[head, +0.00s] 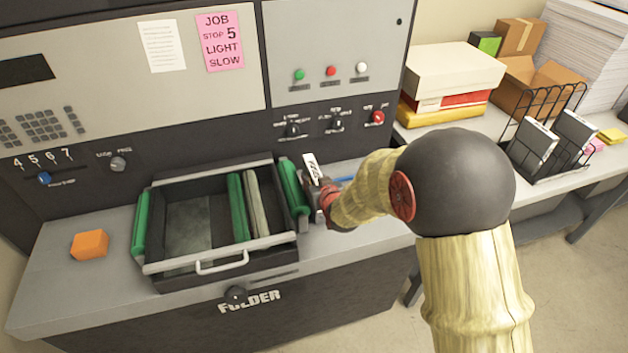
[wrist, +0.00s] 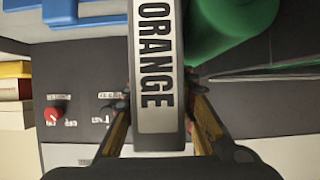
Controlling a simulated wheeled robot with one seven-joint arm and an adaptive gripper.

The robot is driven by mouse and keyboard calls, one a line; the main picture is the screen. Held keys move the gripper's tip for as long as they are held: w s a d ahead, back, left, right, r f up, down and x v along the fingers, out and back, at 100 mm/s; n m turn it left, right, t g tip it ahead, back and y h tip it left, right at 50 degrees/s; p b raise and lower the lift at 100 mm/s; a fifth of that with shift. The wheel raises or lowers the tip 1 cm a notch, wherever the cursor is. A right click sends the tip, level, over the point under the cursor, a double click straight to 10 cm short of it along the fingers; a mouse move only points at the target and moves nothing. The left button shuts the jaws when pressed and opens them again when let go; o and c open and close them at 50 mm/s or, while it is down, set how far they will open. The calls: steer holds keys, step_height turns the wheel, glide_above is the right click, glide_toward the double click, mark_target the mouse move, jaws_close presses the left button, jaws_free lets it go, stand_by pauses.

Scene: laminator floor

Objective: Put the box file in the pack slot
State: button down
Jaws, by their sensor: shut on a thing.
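My gripper (head: 322,196) is shut on a slim dark box with a pale label, which looks like the box file (head: 311,170). In the wrist view the label on the box file (wrist: 158,70) reads ORANGE, and my gripper's fingers (wrist: 160,112) sit on either side of its lower end. The box is just right of a green roller (head: 293,187) on the folder machine. I cannot tell whether it touches the roller or the counter. No place is clearly marked as the pack slot; a black wire rack (head: 553,103) at right holds grey upright files.
A dark tray (head: 220,267) with a handle stands on the counter (head: 45,290), with green bars in it. An orange block (head: 90,244) lies to its left. Boxes (head: 455,72) and a paper stack (head: 585,50) fill the right table. My arm hides part of that table.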

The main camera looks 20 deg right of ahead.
steer(key=shift+f, duration=0.15)
steer(key=c, duration=1.5)
jaws_free()
steer(key=shift+o, duration=0.2)
